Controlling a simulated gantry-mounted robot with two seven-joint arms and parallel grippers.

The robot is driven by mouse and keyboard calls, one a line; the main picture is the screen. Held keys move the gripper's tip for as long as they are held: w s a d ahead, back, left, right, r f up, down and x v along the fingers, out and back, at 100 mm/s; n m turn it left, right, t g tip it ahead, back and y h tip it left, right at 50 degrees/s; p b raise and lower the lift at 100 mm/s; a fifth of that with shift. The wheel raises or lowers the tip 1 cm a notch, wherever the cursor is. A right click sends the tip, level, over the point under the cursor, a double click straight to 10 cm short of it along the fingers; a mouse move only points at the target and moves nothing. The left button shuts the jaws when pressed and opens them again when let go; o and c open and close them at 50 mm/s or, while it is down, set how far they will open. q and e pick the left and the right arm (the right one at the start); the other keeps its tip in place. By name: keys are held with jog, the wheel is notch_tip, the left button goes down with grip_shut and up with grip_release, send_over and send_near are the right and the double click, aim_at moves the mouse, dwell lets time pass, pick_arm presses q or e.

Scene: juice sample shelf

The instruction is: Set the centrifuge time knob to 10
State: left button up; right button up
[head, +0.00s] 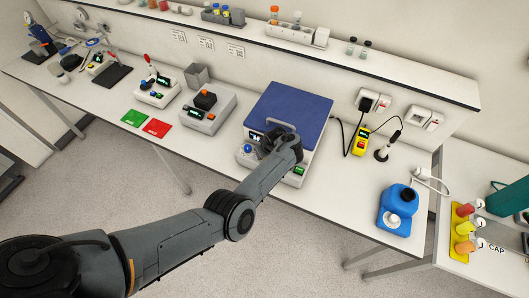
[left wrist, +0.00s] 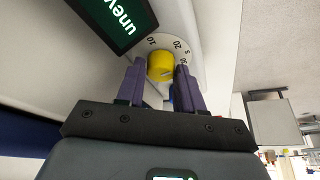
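A light pointer mark on the knob faces the right, away from the 10. My left gripper (left wrist: 161,74) has its purple fingers on both sides of the knob, with no clear gap at either side. In the head view, my left gripper (head: 270,150) is at the front of the blue-lidded centrifuge (head: 288,108) and hides the knob there. My right gripper is not in view.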

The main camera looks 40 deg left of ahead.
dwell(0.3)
pick_arm(q)
jog(key=p+v, duration=0.1)
jog(key=v, duration=1)
jog(key=shift+p, duration=0.4)
